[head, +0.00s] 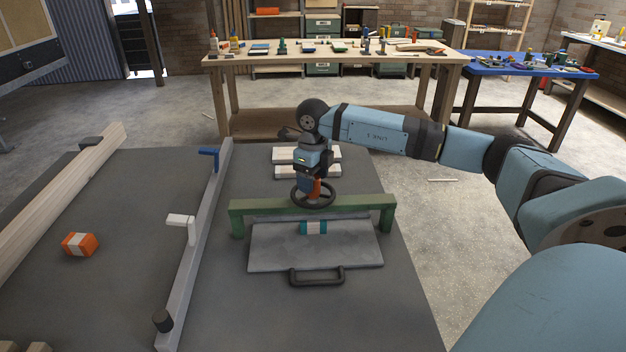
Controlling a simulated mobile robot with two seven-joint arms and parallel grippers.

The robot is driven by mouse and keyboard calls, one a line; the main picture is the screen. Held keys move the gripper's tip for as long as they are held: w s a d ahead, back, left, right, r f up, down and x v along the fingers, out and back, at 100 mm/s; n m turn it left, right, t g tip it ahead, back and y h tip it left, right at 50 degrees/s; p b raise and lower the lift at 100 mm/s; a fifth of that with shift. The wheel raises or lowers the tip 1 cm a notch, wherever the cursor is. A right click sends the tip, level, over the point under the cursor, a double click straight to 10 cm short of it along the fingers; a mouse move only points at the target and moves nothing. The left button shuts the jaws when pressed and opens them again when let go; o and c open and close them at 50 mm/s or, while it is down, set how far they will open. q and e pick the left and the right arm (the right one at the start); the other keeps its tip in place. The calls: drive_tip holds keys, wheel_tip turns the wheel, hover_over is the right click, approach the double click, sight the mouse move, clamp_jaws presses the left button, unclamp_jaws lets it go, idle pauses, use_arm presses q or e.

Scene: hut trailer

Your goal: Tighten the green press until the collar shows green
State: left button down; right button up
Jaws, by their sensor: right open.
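The green press (345,205) stands on the dark bench top, its beam spanning a grey plate (270,248) with a black handle at the front. A black handwheel (297,202) sits on top of the beam. My right gripper (314,188) points down at the handwheel from above and is open; its fingertips are close to the wheel's middle, and I cannot tell whether they touch it. An orange-red part shows there; I cannot tell whether it is the collar. A teal and white cylinder (313,228) is under the beam. My left gripper is out of view.
A grey rail (200,237) with a blue clamp and a white block runs left of the press. An orange and white block (79,244) lies farther left. White slabs (285,155) lie behind the press. A wooden workbench (240,58) stands at the back.

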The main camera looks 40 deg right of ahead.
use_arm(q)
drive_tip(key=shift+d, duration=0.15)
use_arm(e)
drive_tip(key=shift+f, duration=0.35)
drive_tip(key=c, duration=0.9)
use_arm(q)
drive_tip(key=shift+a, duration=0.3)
